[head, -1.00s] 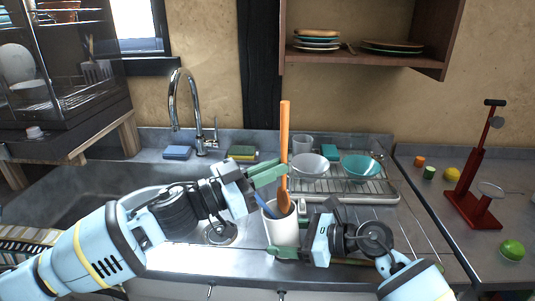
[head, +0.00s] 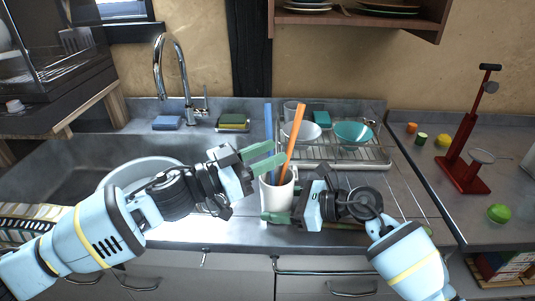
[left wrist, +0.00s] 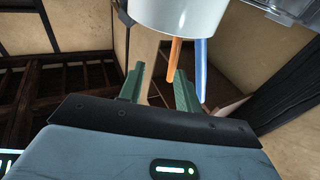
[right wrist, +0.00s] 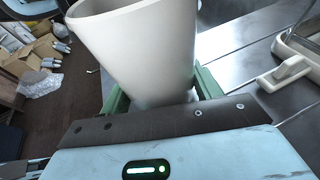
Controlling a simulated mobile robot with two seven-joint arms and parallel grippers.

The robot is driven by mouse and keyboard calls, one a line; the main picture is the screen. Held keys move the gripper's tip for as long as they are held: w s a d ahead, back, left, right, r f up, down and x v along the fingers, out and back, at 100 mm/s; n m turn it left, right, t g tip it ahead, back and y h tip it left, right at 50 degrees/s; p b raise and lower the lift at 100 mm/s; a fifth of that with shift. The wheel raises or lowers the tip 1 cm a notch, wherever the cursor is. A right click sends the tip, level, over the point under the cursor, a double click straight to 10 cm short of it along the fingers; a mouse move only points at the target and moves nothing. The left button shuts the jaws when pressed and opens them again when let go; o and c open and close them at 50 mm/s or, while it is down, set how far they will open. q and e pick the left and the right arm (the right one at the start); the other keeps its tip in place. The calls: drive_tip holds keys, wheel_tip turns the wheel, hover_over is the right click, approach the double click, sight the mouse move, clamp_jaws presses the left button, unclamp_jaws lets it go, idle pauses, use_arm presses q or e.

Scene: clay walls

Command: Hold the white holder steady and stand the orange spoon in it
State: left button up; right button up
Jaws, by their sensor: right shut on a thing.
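The white holder (head: 279,203) is upright near the counter's front edge. The orange spoon (head: 296,131) stands in it, handle up and leaning right; its lower end is hidden inside. A blue utensil (head: 268,125) is also in the holder. My left gripper (head: 278,153) is at the holder's rim beside the spoon, its fingers apart. In the left wrist view the holder (left wrist: 180,14) and the spoon's handle (left wrist: 173,62) show beyond the open fingers (left wrist: 158,88). My right gripper (head: 279,217) is shut on the holder low down; its fingers flank the holder (right wrist: 145,50) in the right wrist view.
The sink with a faucet (head: 172,75) is at left. A red stand (head: 463,150) and a green fruit (head: 499,213) are on the right counter.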

use_arm(q)
drive_tip(key=v, duration=1.2)
use_arm(e)
drive_tip(key=shift+r, duration=0.1)
idle(0.5)
drive_tip(key=o, duration=0.8)
drive_tip(key=shift+o, duration=0.2)
drive_tip(key=v, duration=1.2)
drive_tip(key=shift+s, duration=0.1)
use_arm(q)
drive_tip(key=shift+s, duration=0.1)
